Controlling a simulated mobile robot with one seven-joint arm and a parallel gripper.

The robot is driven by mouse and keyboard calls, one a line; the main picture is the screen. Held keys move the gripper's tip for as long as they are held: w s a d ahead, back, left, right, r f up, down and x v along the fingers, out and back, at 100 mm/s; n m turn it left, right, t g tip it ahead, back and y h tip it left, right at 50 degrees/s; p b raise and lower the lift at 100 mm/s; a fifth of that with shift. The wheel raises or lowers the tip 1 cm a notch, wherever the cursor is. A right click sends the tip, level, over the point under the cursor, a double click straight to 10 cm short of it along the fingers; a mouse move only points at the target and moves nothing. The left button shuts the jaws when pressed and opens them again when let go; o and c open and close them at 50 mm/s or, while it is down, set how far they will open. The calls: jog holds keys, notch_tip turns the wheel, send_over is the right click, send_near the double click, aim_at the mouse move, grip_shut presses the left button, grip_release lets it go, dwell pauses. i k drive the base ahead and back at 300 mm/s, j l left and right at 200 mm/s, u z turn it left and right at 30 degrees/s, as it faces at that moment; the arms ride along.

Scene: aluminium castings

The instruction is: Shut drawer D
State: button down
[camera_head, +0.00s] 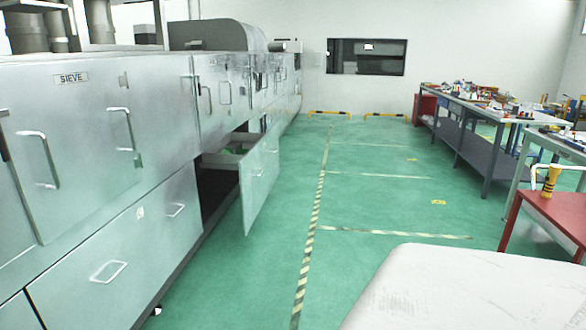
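One drawer (262,180) in the lower row of the long metal cabinet stands pulled out into the aisle. Its tall flat front faces right and away from the cabinet, with a small handle on it. Part of the open inside shows behind the front, with something green in it that I cannot make out. A dark gap shows below and beside it. I cannot read a letter D on any drawer, so I cannot confirm its name. My gripper is not in view.
The metal cabinet (100,185) runs along the left, with handles and a SIEVE label; its nearer lower drawers look shut. Green floor (380,205) with striped tape lies clear in the middle. Cluttered workbenches (480,105) and a red table (555,208) stand at right.

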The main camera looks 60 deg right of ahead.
aim_at(258, 170)
jog(key=z, duration=1.7)
jog(key=i+l, duration=0.1)
jog(key=i, duration=2.8)
jog(key=i+l, duration=0.15)
jog(key=i, duration=1.3)
jog(key=i+j+u, duration=0.1)
jog(key=i+j, duration=0.3)
